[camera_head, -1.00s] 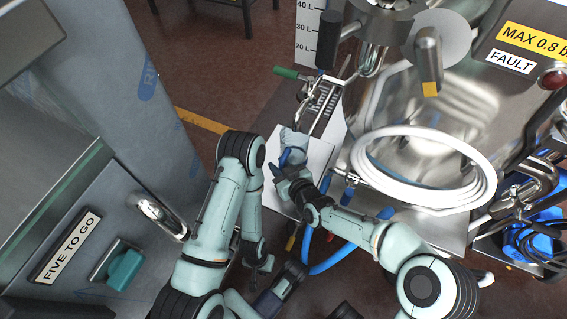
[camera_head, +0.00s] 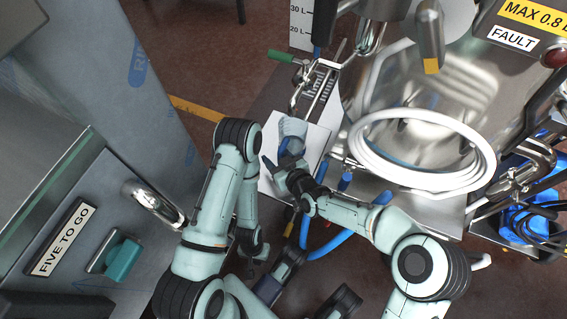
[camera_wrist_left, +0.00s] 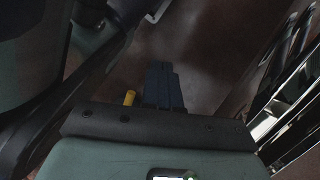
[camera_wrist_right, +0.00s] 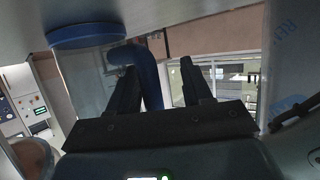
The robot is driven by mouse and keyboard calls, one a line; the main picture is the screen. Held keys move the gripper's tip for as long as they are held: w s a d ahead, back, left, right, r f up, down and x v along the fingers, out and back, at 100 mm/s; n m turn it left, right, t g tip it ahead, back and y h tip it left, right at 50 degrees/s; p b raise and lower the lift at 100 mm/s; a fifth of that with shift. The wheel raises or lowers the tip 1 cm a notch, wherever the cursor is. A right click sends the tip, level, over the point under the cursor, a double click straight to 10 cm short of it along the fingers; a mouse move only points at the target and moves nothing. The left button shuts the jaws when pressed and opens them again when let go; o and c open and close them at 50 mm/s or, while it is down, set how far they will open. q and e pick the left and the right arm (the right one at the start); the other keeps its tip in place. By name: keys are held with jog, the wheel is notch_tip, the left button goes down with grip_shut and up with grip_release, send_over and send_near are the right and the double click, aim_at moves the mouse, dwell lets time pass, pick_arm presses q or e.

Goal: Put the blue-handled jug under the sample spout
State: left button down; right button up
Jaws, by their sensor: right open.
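The clear jug (camera_head: 292,127) with a blue handle (camera_head: 285,146) stands on a white board, just below the tip of the bent metal spout (camera_head: 294,102) in the head view. Whether the tip is over its mouth is hard to tell. My right gripper (camera_head: 277,164) is open at the handle. In the right wrist view the blue handle (camera_wrist_right: 147,77) shows between the spread fingers (camera_wrist_right: 160,88), and a blue rim or base (camera_wrist_right: 88,35) shows above. My left gripper (camera_head: 257,254) hangs low, away from the jug; its fingers (camera_wrist_left: 160,85) look closed together and empty.
The white board (camera_head: 312,153) has bare room right of the jug. A green valve handle (camera_head: 281,57) sits above. A grey cabinet (camera_head: 110,210) stands left.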

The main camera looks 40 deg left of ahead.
pick_arm(q)
jog(key=w+r+t+p, duration=0.2)
jog(key=w+r, duration=0.1)
jog(key=w, duration=0.2)
jog(key=shift+w+d+p, duration=0.3)
jog(key=shift+d+p, duration=0.05)
jog(key=shift+p, duration=0.05)
pick_arm(e)
jog(key=v, duration=1.2)
